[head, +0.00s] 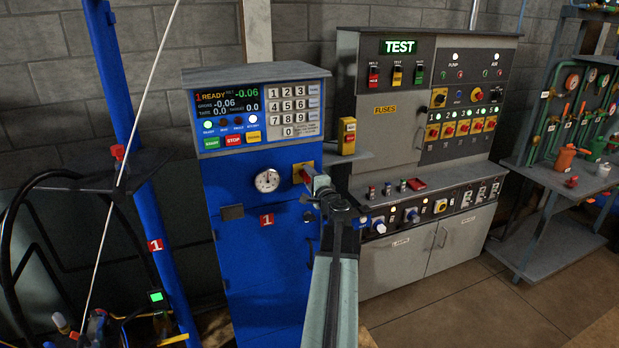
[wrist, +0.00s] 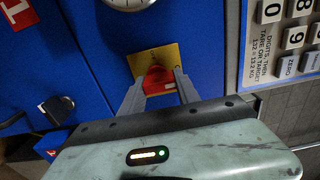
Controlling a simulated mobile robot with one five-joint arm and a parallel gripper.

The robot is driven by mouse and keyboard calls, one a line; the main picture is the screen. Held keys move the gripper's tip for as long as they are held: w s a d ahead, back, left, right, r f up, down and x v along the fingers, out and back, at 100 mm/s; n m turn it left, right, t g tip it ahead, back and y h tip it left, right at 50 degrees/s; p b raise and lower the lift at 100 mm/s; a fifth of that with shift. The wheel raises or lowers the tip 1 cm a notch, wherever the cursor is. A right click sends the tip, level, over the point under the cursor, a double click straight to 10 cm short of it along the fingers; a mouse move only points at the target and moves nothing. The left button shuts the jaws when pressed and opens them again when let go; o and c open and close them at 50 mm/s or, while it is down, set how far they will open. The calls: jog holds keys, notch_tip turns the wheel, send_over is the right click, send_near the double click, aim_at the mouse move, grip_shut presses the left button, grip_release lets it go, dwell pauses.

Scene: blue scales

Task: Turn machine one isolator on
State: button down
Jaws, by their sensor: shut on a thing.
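Machine one is the blue cabinet (head: 255,258) with a red "1" label (head: 266,220). Its isolator is a red rotary knob (wrist: 157,78) on a yellow plate (wrist: 145,58), on the cabinet's front. In the head view the yellow plate (head: 302,168) shows right of the round dial, and my gripper largely hides the knob. My gripper (wrist: 160,84) has one finger on each side of the knob and is shut on it. Its end also shows against the plate in the head view (head: 308,180). The knob's exact angle is hard to read.
A display and keypad panel (head: 257,107) tops the cabinet. A round dial (head: 267,181) sits left of the isolator. A yellow switch box (head: 347,136) stands on a ledge to the right. A grey test bench (head: 395,135) stands beside it. Floor is open at the lower right.

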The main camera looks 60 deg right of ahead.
jog(key=shift+s, duration=0.1)
jog(key=c, duration=0.9)
grip_release()
jog(key=v, duration=0.7)
jog(key=shift+s+a, duration=0.25)
jog(key=shift+s+f, duration=0.1)
